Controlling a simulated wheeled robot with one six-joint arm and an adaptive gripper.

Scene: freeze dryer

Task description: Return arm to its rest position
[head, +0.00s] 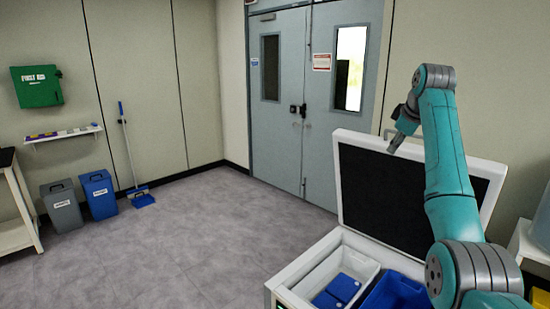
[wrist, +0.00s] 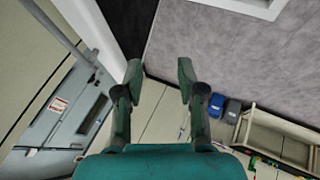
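My arm (head: 447,150) is teal with grey joints. It is raised at the right of the head view and bends over at the top. My gripper (head: 396,146) hangs at the left end of the arm, in front of the raised lid's upper edge as seen from the head. In the wrist view my gripper (wrist: 159,74) has its two fingers spread apart, with nothing between them. The fingers point to the top of that view.
An open white box (head: 290,280) with a raised black-lined lid (head: 385,195) stands below my arm, holding blue containers (head: 343,288). Grey double doors (head: 290,100) are behind. Two bins (head: 98,190) stand by the left wall. The grey floor (head: 190,240) at middle left is clear.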

